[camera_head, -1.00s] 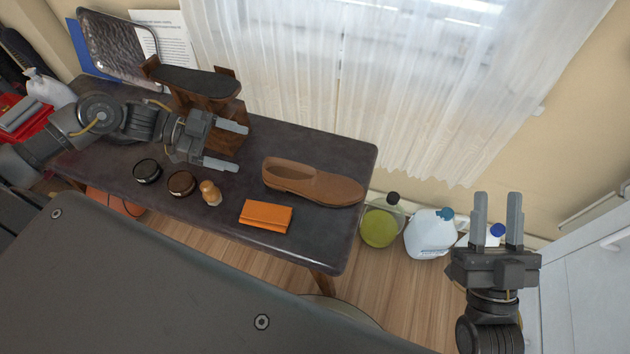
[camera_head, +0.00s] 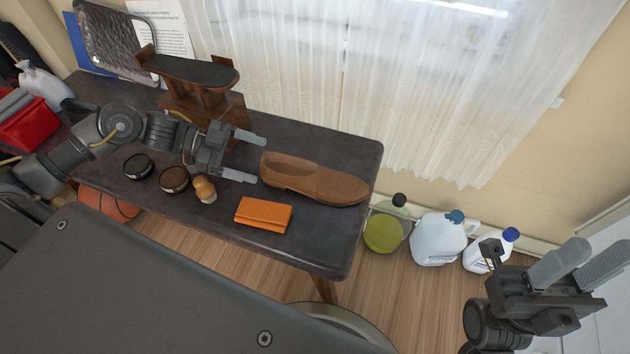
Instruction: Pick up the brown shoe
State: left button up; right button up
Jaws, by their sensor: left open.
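The brown shoe (camera_head: 315,183) lies on the right part of the dark table (camera_head: 300,250), its open heel end to the left and its toe to the right. My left gripper (camera_head: 254,160) is open and empty, just left of the shoe's heel, with its fingers pointing right towards it. A gap shows between the fingertips and the shoe. My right gripper (camera_head: 592,262) is at the lower right, off the table, with its two fingers apart and nothing between them.
An orange cloth (camera_head: 264,214), a small wooden-handled brush (camera_head: 204,189) and two round tins (camera_head: 174,179) lie in front of my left gripper. A wooden shoe stand (camera_head: 200,92) is behind it. Jugs (camera_head: 438,238) stand on the floor right of the table.

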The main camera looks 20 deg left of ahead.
aim_at(266, 163)
pick_arm(q)
jog(key=shift+b+x, duration=1.3)
jog(key=shift+x, duration=2.2)
jog(key=c, duration=1.2)
